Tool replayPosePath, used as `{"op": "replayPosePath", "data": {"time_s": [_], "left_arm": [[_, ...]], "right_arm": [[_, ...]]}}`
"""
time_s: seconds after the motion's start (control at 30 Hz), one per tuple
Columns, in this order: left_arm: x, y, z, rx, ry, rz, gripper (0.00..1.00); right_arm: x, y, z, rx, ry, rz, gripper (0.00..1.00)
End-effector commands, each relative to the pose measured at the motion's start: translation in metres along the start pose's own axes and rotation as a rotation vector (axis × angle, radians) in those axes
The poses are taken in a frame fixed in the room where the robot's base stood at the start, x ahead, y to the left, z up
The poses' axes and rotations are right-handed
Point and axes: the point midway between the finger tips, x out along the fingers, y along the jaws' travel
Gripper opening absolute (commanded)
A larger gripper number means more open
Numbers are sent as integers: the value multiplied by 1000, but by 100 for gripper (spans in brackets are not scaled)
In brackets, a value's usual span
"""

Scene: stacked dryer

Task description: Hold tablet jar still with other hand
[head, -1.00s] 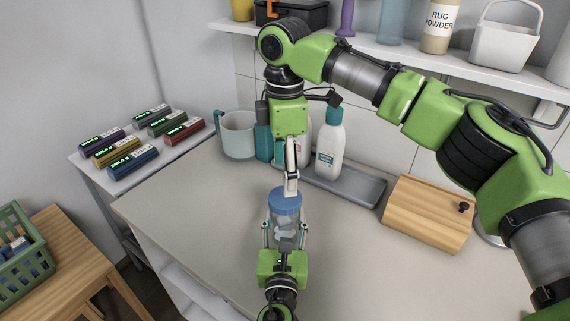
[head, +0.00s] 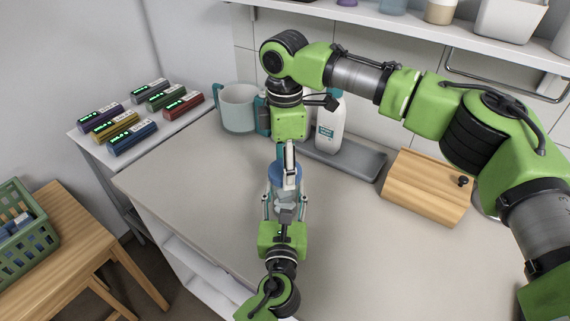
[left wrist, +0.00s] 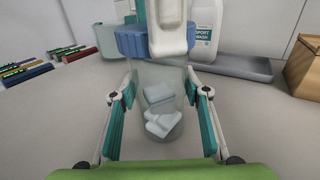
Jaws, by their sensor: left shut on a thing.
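The tablet jar (head: 286,196) stands upright on the counter, clear-walled, with a blue lid (head: 275,174). In the left wrist view, pale blocky tablets (left wrist: 161,110) show inside the jar, and the ribbed lid (left wrist: 130,42) is partly covered. My left gripper (head: 285,204) comes from the near side and is shut on the jar body, one finger on each side. My right gripper (head: 288,172) points down from above, with its fingertips at the lid. One finger hides part of the lid, so its grip there is unclear.
A white bottle (head: 331,122) stands on a grey tray (head: 360,162) behind the jar. A grey-teal mug (head: 238,108) is to its left. A wooden box (head: 425,187) is at the right. The counter (head: 190,180) is clear left of the jar.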

Motion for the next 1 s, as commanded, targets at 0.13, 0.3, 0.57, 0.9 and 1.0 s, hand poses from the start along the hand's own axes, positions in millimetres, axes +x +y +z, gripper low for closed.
{"op": "replayPosePath", "data": {"time_s": [0.13,0.3,0.57,0.9,1.0], "left_arm": [[0,0,0,0,-1,0,0],[0,0,0,0,-1,0,0],[0,0,0,0,-1,0,0],[0,0,0,0,-1,0,0],[0,0,0,0,-1,0,0]], "right_arm": [[0,0,0,6,0,0,25],[1,0,-1,166,3,-2,25],[1,0,-1,697,4,-3,25],[0,1,0,967,1,1,56],[0,1,0,966,1,1,68]]}}
